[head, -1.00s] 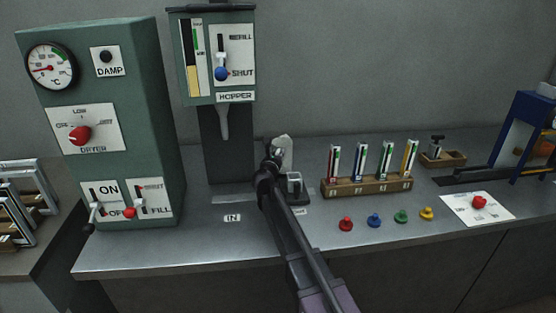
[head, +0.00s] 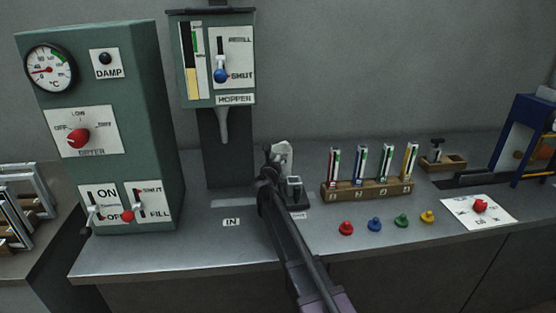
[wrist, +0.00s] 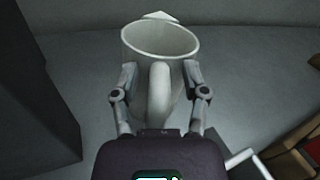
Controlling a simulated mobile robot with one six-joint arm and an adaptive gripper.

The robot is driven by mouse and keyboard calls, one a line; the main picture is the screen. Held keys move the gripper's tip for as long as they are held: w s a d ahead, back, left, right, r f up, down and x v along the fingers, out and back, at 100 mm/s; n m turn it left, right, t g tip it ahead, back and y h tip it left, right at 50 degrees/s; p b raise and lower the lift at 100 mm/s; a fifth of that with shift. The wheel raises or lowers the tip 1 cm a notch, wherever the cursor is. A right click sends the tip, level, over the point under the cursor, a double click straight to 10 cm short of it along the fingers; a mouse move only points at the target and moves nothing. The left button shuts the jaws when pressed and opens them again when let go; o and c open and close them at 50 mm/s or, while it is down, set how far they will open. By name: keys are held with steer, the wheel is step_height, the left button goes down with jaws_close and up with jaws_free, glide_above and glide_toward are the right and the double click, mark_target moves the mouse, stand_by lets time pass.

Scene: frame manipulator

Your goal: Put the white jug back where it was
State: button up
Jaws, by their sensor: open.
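The white jug (wrist: 182,40) stands upright in the wrist view, with its mouth open to the camera and its handle (wrist: 160,88) toward me. My gripper (wrist: 160,76) is open, with one finger at each side of the jug near the handle. I cannot tell whether the fingers touch it. In the head view the jug (head: 284,152) is on the metal bench (head: 190,240), partly hidden behind my gripper (head: 272,158). Its base is hidden.
A small dark device (head: 294,190) stands close on the right. Further right are a wooden rack (head: 367,190) of coloured tubes and several coloured knobs (head: 374,222). The front bench is mostly clear.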

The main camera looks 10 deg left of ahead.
steer(key=shift+r, duration=0.2)
steer(key=s+a, duration=0.1)
steer(key=s, duration=1.1)
steer(key=shift+a, duration=0.25)
